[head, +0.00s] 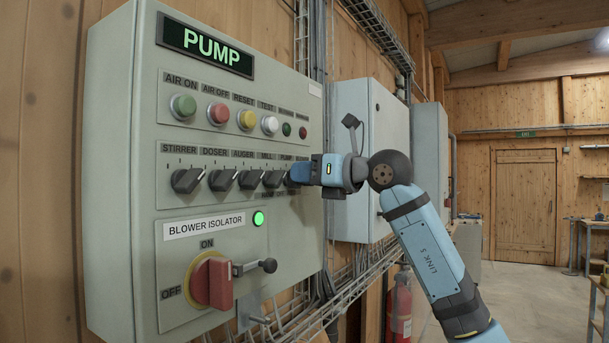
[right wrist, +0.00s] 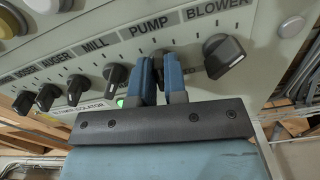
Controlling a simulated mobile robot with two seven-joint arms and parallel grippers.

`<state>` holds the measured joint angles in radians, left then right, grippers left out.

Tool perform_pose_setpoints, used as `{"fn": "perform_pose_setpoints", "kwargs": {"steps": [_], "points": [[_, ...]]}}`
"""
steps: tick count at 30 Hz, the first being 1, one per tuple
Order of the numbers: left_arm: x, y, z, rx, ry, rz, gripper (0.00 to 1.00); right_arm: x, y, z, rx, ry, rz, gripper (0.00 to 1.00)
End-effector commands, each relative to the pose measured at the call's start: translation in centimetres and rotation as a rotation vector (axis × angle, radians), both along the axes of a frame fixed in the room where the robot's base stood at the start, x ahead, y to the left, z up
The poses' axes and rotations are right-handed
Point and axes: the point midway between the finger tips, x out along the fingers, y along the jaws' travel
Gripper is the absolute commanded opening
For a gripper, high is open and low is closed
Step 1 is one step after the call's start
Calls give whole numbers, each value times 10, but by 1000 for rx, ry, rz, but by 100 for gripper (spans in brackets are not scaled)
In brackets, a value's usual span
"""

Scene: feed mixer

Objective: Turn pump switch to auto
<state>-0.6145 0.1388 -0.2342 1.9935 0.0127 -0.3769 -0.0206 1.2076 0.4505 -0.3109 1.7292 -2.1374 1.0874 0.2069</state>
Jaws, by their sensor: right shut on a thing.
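The pump switch (right wrist: 160,54) is a black knob under the PUMP label, mostly hidden between my gripper's fingers. My right gripper (right wrist: 162,82) has its two blue fingers on either side of this knob and is shut on it. In the head view my right gripper (head: 298,174) reaches the right end of the knob row and covers the pump switch there. My left gripper is not in view.
The mill knob (right wrist: 116,75) and blower knob (right wrist: 224,55) sit close on either side. Coloured push buttons (head: 218,113) are above, with a red isolator handle (head: 213,282) below. A lit display (head: 206,46) reads PUMP. Another grey cabinet (head: 350,110) stands behind my arm.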

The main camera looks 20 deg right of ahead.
Motion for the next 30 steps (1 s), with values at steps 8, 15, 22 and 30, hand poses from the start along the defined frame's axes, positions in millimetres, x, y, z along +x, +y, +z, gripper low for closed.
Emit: {"fn": "perform_pose_setpoints", "kwargs": {"steps": [8,15,22,30], "points": [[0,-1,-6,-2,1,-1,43,1,-2,-1,178,138,0,0],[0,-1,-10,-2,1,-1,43,3,-4,-1,335,259,0,0],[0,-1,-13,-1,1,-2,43,4,-5,-2,448,347,0,0],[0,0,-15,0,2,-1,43,4,-6,-2,517,401,0,0]]}}
